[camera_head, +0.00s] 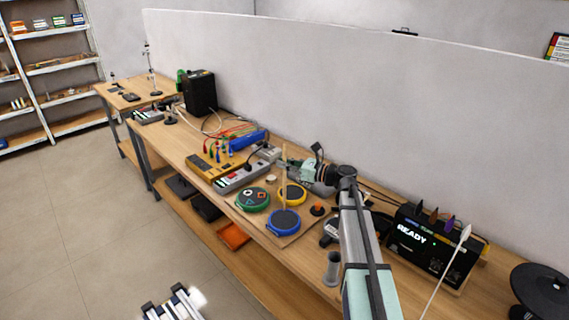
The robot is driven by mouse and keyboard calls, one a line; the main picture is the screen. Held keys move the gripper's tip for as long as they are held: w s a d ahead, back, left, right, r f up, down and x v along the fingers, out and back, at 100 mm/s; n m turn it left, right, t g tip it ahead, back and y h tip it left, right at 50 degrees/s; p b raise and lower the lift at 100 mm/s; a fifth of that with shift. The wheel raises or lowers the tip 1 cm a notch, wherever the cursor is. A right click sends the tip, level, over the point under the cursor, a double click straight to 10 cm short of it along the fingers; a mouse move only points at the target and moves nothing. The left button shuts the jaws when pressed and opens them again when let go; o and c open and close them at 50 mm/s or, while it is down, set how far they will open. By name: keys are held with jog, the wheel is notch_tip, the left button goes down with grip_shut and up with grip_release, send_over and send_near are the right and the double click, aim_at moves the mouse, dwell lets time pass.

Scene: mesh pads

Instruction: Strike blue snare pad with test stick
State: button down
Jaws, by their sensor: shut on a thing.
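The blue snare pad (283,223) is a round blue-rimmed pad with a dark face, lying on a wooden board on the bench. My gripper (286,164) is above and behind the pads and is shut on a thin wooden stick (284,189). The stick stands about upright, its lower end in front of the yellow pad and near the blue pad's far edge in the picture. I cannot tell whether it touches the blue pad. The fingers are small and partly hidden by the stick.
A yellow pad (292,195) and a green pad (252,199) lie beside the blue one. An orange cone-like piece (317,209) is to the right. A black "READY" box (420,240) and a white-tipped stick (450,265) stand further right. Electronics (230,170) crowd the left.

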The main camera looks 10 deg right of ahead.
notch_tip(320, 180, down, 5)
jog(key=shift+b, duration=1.05)
notch_tip(320, 180, up, 7)
jog(key=p, duration=0.4)
jog(key=shift+r+p, duration=0.15)
jog(key=shift+p, duration=0.15)
dwell(0.8)
